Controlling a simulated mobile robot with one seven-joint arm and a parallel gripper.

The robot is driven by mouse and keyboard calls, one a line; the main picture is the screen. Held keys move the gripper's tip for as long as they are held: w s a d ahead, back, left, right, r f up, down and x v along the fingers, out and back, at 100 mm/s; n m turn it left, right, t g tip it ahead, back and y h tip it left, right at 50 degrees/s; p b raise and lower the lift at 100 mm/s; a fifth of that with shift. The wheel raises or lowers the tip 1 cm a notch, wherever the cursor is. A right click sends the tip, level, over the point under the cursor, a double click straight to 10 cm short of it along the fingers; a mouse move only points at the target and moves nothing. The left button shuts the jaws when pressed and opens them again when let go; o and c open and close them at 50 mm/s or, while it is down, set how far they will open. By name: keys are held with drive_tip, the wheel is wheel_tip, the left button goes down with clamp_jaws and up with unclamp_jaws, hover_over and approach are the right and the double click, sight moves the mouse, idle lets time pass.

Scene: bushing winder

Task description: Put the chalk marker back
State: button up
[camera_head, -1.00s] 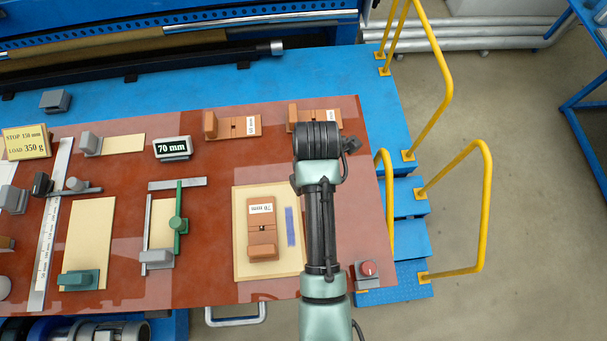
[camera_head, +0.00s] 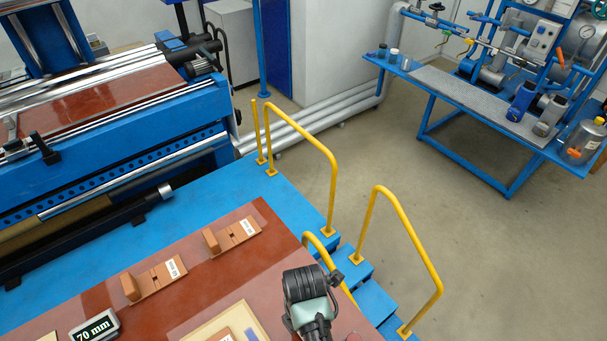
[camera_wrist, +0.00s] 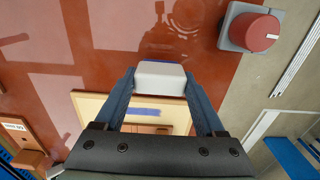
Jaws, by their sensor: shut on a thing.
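My gripper (camera_wrist: 160,82) is shut on a pale grey-white block (camera_wrist: 161,74), taken to be the chalk marker, which sits between both fingertips. It is held over the red-brown table mat (camera_wrist: 100,45); its height above the mat is hard to tell. Beyond the fingers a cream board (camera_wrist: 88,104) with a blue strip (camera_wrist: 146,112) lies on the mat, partly hidden by my gripper. In the head view my arm stands at the bottom, and the fingertips and held block are hidden.
A red knob on a grey base (camera_wrist: 254,31) is near the mat's right edge. Brown labelled blocks (camera_head: 161,281) (camera_head: 238,236) and a "70 mm" display (camera_head: 94,326) stand on the mat. Yellow handrails (camera_head: 411,250) flank blue steps at the right. A blue bench (camera_head: 437,96) stands beyond open floor.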

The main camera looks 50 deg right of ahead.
drive_tip(key=shift+f, duration=0.65)
drive_tip(key=shift+f, duration=0.2)
drive_tip(key=o, duration=1.3)
drive_tip(key=shift+r, duration=0.1)
wheel_tip(320, 180, up, 12)
drive_tip(key=shift+r, duration=0.15)
